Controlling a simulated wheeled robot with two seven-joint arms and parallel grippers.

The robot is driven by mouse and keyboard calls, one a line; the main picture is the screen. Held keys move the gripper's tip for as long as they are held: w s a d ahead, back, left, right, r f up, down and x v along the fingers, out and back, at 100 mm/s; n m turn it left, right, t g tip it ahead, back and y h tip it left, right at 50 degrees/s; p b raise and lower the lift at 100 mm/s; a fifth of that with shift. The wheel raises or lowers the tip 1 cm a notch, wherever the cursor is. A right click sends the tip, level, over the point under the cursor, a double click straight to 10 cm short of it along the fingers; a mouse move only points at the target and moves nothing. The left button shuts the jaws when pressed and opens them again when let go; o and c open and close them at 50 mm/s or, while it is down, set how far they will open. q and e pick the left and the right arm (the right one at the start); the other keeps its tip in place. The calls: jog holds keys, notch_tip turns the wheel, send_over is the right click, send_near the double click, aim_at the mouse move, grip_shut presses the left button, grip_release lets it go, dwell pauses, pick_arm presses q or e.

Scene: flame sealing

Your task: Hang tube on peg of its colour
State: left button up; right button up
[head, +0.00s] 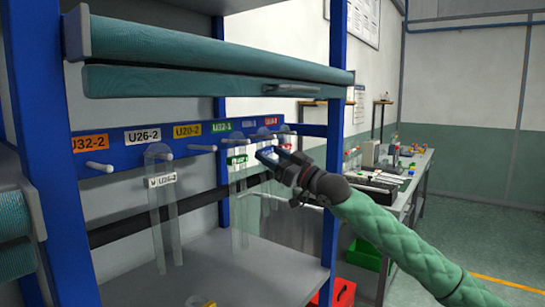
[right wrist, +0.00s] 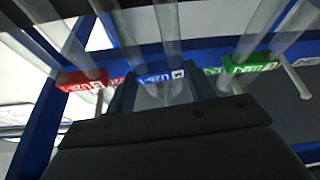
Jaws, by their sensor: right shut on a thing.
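My right gripper (head: 268,155) is at the blue peg rail (head: 120,157), near its right end. In the right wrist view its fingers (right wrist: 163,88) are shut on a clear tube with a blue label (right wrist: 158,77). The rail's blue tag (head: 249,123) is just above the gripper. I cannot tell whether the held tube is on its peg. A white-labelled tube (head: 162,182) hangs under the white U26-2 tag (head: 142,135). A green-labelled tube (head: 237,160) hangs under the green tag (head: 222,126). A red-labelled tube (right wrist: 82,80) is beside the held one. My left gripper is out of view.
The orange-tag peg (head: 100,167) and yellow-tag peg (head: 203,148) are bare. A teal roll (head: 210,50) crosses above the rail. A blue post (head: 333,150) stands right of the gripper. A grey shelf (head: 190,275) lies below; a cluttered bench (head: 425,165) stands beyond.

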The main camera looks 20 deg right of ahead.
jog(key=o, duration=1.1)
jog(key=shift+a, duration=0.1)
jog(key=o, duration=0.4)
jog(key=shift+o, duration=0.2)
pick_arm(q)
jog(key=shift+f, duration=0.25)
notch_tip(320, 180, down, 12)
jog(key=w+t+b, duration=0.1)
jog(key=b, duration=0.1)
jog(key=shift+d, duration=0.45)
pick_arm(e)
jog(key=shift+v, duration=1.2)
dwell(1.2)
pick_arm(q)
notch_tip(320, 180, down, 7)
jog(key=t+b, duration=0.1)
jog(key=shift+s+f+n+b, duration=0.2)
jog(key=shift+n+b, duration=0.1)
jog(key=shift+b, duration=0.1)
pick_arm(e)
jog(key=shift+s+d+f, duration=0.15)
jog(key=shift+s+d, duration=0.6)
dwell(0.7)
